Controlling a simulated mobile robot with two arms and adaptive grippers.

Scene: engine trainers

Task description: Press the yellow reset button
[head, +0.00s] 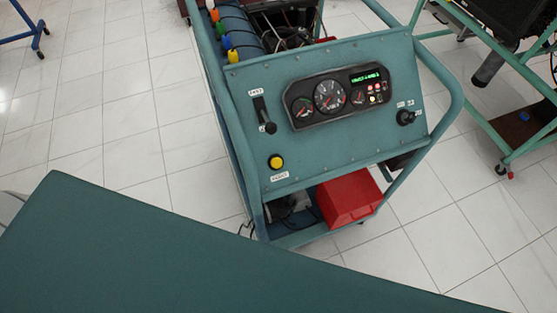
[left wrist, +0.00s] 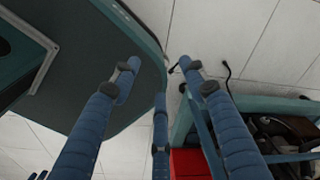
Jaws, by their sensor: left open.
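The yellow button (head: 276,162) sits at the lower left of a sloped green control panel (head: 330,150) on an engine trainer cart. A small white label (head: 279,176) lies just below it. My left gripper (left wrist: 158,80) shows in the left wrist view with its blue fingers spread and nothing between them. The floor, the corner of a dark green surface and part of the cart frame show beyond it. The button and the panel face cannot be made out in that view. Neither gripper shows in the head view.
A lever (head: 265,115), a gauge cluster (head: 340,97) and a key switch (head: 405,117) share the panel. A red box (head: 348,197) sits on the cart's lower shelf. A dark green tabletop (head: 130,250) fills the lower left. Another trainer frame (head: 490,62) stands at right.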

